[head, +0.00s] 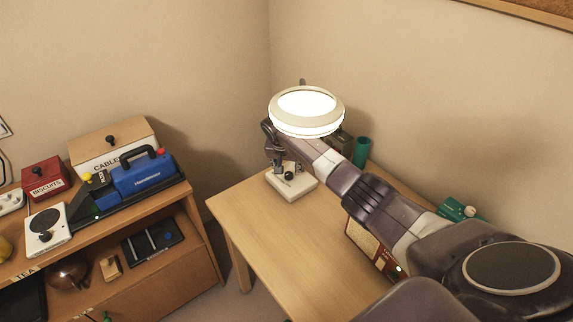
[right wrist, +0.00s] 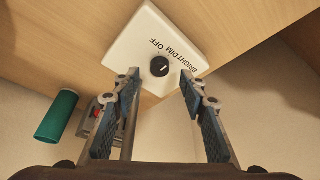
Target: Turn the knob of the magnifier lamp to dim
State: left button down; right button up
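The magnifier lamp's ring head (head: 307,112) glows bright white in the head view. Its white base (head: 303,186) stands on the wooden desk, with a black knob (head: 289,176) on top. In the right wrist view the base (right wrist: 140,40) carries the words OFF, DIM and BRIGHT beside the round black knob (right wrist: 159,67). A small white mark shows on the knob; I cannot tell exactly which word it points to. My right gripper (right wrist: 160,76) is open, its fingertips either side of the knob with gaps. The lamp head partly hides my right arm. My left gripper is out of view.
A green cylinder (head: 362,152) stands behind my right arm, and also shows in the right wrist view (right wrist: 57,115). The desk's left front (head: 260,230) is clear. A cabinet at left holds a blue case (head: 143,178) and boxes.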

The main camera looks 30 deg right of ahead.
jog(key=shift+v, duration=1.6)
